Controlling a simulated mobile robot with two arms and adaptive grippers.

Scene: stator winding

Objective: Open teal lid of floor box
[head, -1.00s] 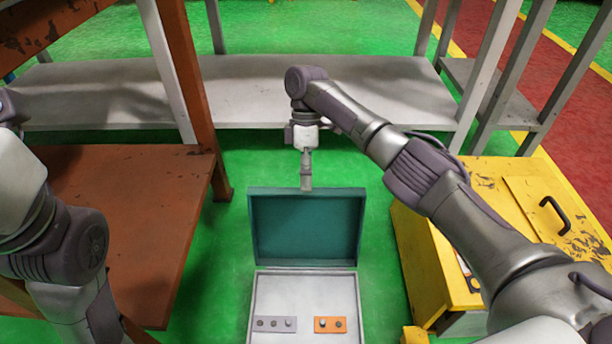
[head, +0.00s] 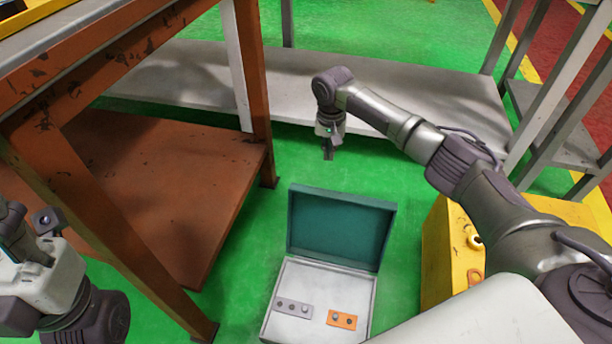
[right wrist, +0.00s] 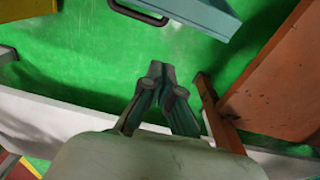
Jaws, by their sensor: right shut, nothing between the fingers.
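The floor box (head: 268,312) is a shallow light-grey case on the green floor in the head view. Its teal lid (head: 338,230) stands open, raised at the far side, with its inside facing me. Inside the box lie a grey strip (head: 293,306) and an orange strip (head: 341,320). My right gripper (head: 328,155) is shut and empty, above the floor behind the lid and apart from it. In the right wrist view its fingertips (right wrist: 160,68) are together; the lid (right wrist: 205,14) and a dark handle (right wrist: 140,12) show at the top. My left gripper is only partly seen at the left edge.
A brown-orange workbench with a lower shelf (head: 150,170) stands left of the box. A grey shelf (head: 400,85) runs behind my right gripper. A yellow cabinet (head: 440,255) stands to the right. Green floor is clear between the lid and the grey shelf.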

